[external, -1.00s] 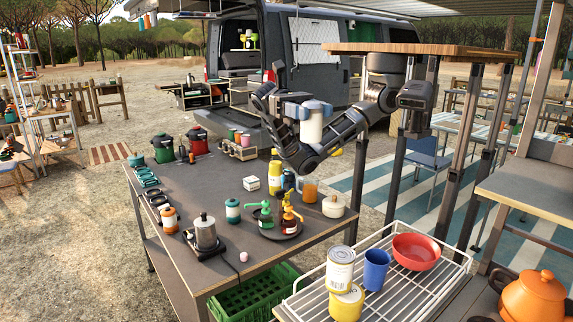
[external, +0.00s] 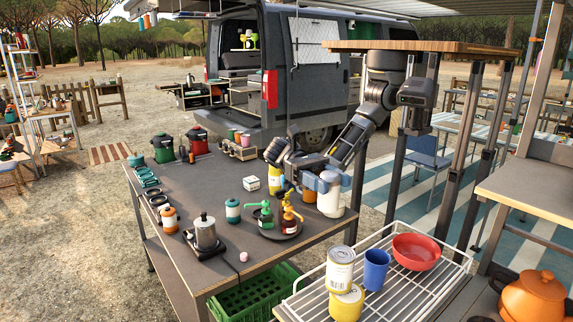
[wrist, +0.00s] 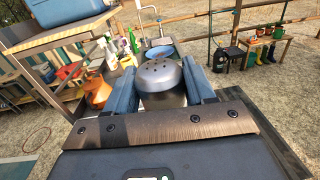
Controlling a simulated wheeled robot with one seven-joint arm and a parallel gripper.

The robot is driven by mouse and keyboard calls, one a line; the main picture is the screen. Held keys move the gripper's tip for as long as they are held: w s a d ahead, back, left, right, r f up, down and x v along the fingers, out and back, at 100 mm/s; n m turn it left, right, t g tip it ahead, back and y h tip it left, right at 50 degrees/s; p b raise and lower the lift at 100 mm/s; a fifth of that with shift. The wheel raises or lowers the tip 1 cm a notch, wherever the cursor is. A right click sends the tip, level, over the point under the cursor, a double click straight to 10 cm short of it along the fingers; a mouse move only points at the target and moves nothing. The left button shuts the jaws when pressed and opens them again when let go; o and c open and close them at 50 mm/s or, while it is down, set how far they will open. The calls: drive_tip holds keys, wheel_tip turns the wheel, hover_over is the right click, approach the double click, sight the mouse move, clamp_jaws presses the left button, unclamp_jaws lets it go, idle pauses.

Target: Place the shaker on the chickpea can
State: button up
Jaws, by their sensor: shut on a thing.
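In the wrist view the shaker (wrist: 162,82) has a grey domed top with holes, between the two fingers (wrist: 163,88). In the external view it appears upright, in front of the right end of the dark table; its height above the table is unclear. A pale-labelled can (external: 340,270) stands on a yellow can (external: 347,303) on the white wire rack, below my gripper in the picture. Their labels are too small to read, so I cannot tell which is the chickpea can.
A blue cup (external: 376,268) and a red bowl (external: 416,251) stand beside the cans on the rack (external: 424,296). An orange pot (external: 533,298) is at the lower right. Bottles on a dark tray (external: 283,234) and a moka pot (external: 205,232) occupy the table.

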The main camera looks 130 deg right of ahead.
drive_tip(key=shift+w+a+f+p, duration=0.2)
drive_tip(key=shift+a+f+p, duration=0.1)
drive_tip(key=shift+a+f, duration=0.9)
drive_tip(key=shift+w+a+f+p, duration=0.25)
drive_tip(key=shift+a+f, duration=0.7)
drive_tip(key=shift+f, duration=0.45)
drive_tip(key=shift+w+a+f+p, duration=0.15)
drive_tip(key=shift+a+f+p, duration=0.15)
drive_tip(key=shift+a+f, duration=0.9)
drive_tip(key=shift+d+f, duration=0.15)
drive_tip(key=shift+f, duration=0.1)
drive_tip(key=o, duration=1.1)
drive_tip(key=d, duration=0.5)
drive_tip(key=d+b, duration=0.1)
drive_tip(key=d, duration=0.1)
drive_tip(key=shift+s+d, duration=0.25)
drive_tip(key=shift+s, duration=0.1)
